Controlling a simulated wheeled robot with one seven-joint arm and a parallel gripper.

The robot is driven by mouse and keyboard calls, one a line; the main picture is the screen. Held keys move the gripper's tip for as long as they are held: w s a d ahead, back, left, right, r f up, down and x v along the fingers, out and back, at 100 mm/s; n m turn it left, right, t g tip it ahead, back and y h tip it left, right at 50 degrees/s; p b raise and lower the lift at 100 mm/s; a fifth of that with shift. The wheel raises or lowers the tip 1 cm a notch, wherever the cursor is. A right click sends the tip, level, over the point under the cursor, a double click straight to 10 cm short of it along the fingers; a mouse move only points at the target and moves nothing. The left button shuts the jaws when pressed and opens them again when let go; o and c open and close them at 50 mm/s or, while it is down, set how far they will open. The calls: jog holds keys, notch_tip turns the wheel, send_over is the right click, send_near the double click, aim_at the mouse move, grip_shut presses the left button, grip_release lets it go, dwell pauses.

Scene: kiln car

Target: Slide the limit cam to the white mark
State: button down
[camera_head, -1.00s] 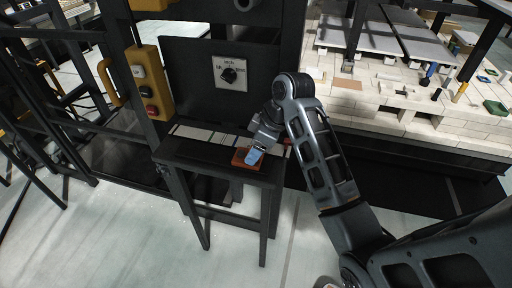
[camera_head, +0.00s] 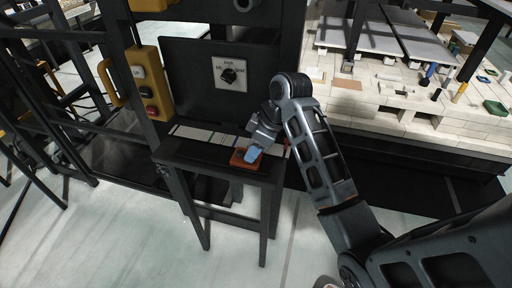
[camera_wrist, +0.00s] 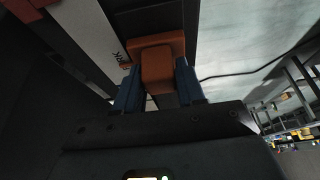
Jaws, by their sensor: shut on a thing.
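The limit cam (camera_head: 239,162) is an orange-red block on the dark rail (camera_head: 205,154) of a small stand, near the rail's right end. In the wrist view the limit cam (camera_wrist: 158,66) has a raised middle block between my two blue fingers. My gripper (camera_head: 252,155) is shut on that raised part; it also shows in the wrist view (camera_wrist: 159,90). A pale scale strip (camera_head: 205,136) with dark lines runs behind the rail. Part of a printed word shows on it beside the cam in the wrist view. I cannot make out which line is the white mark.
A dark panel with a rotary switch (camera_head: 231,73) stands behind the rail. A yellow button box (camera_head: 149,84) is on a post at the left. A kiln car stacked with pale bricks (camera_head: 415,105) is at the right. The rail left of the cam is clear.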

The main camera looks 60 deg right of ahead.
jog(key=w+a, duration=0.1)
jog(key=w, duration=0.2)
jog(key=w+a, duration=0.1)
jog(key=w, duration=0.2)
jog(key=w+a+p, duration=0.1)
jog(key=w, duration=0.2)
jog(key=shift+a, duration=0.15)
jog(key=c, duration=0.8)
grip_release()
jog(key=shift+o, duration=0.2)
jog(key=shift+r, duration=0.1)
jog(key=v, duration=0.7)
jog(key=shift+s+r, duration=0.2)
jog(key=shift+r, duration=0.05)
jog(key=shift+s, duration=0.1)
